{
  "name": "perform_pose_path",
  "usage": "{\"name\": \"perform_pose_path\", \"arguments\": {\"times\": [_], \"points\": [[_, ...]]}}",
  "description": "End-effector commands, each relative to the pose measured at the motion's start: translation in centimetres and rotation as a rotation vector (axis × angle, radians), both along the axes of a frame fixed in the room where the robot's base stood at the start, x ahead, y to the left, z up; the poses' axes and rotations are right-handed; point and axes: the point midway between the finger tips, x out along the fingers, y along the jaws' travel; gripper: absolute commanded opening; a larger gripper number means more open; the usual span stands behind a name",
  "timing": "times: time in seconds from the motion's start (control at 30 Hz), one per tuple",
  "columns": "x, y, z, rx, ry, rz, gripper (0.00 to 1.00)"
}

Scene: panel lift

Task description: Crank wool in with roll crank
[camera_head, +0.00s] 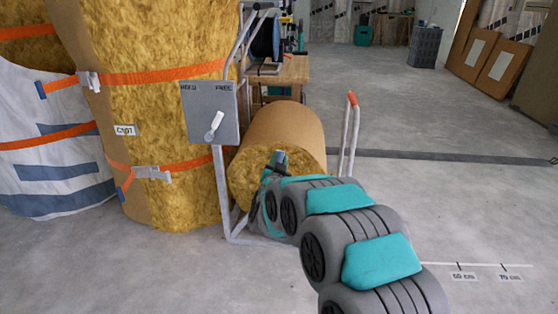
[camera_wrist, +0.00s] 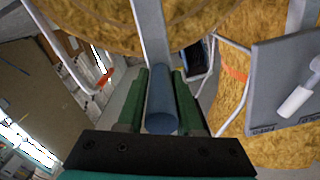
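A roll of yellow wool with a brown paper outside (camera_head: 285,135) lies in a grey tube frame. Its yellow end face (camera_wrist: 100,25) fills the top of the wrist view. My gripper (camera_head: 277,160) is at this end face. In the wrist view its two green fingers lie close along both sides of a blue-grey crank handle (camera_wrist: 162,105) and look shut on it. A grey crank arm (camera_wrist: 150,30) runs up from the handle. In the head view my arm hides the crank. A grey panel (camera_head: 210,110) carries a white lever (camera_head: 214,125), tilted up and right, under two labels.
Tall strapped wool rolls (camera_head: 165,110) stand close on the left. A white bag with blue stripes (camera_head: 50,150) is beside them. A frame bar with an orange top (camera_head: 350,130) rises right of the roll. The floor to the right is clear.

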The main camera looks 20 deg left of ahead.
Motion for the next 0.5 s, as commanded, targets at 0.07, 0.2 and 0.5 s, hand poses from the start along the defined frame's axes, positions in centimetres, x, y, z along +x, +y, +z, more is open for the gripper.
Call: {"name": "perform_pose_path", "arguments": {"times": [0.07,0.2,0.5], "points": [[0.04,-0.06,-0.12,0.0,0.002,-0.001,0.44],[0.02,-0.03,-0.09,0.0,0.001,-0.001,0.59],[-0.06,0.02,-0.03,0.0,0.001,0.0,0.62]]}}
